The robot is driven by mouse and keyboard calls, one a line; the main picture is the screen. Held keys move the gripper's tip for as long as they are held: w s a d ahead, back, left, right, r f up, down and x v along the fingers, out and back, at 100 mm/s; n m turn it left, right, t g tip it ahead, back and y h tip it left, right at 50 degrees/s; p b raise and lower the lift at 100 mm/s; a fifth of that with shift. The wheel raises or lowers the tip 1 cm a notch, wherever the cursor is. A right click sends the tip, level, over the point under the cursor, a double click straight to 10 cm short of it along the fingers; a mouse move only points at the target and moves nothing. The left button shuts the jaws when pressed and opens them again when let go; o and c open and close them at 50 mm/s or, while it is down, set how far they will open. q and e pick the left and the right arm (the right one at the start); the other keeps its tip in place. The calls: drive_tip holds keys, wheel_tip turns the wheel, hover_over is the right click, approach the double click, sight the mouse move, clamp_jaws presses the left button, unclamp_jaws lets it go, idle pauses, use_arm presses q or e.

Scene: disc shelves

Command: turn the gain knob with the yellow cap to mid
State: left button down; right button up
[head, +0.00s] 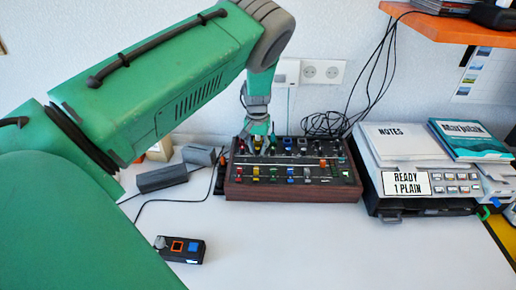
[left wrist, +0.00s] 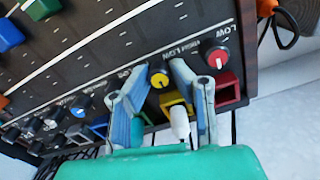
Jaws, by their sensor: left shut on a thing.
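The mixer (head: 290,190), a dark panel in a wooden case, stands on the white table against the wall. My left gripper (head: 258,138) reaches down to its back left part. In the left wrist view, the knob with the yellow cap (left wrist: 159,80) sits between the two fingertips of my left gripper (left wrist: 155,76). The fingers are shut on it. A dark mark shows on the cap, but its exact angle is too small to tell. In the head view the fingers and arm hide this knob. My right gripper is not in view.
A red-capped knob (left wrist: 218,57) is close beside the fingers, and a white-tipped part (left wrist: 180,122) stands between them. A small black box (head: 180,249) lies in front left. The table's front middle is clear.

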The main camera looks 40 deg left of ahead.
sight(257, 148)
use_arm(q)
drive_tip(key=c, duration=1.4)
unclamp_jaws()
drive_tip(key=shift+c, duration=0.2)
drive_tip(key=shift+r, duration=0.35)
wheel_tip(257, 148, up, 11)
drive_tip(key=shift+r, duration=0.15)
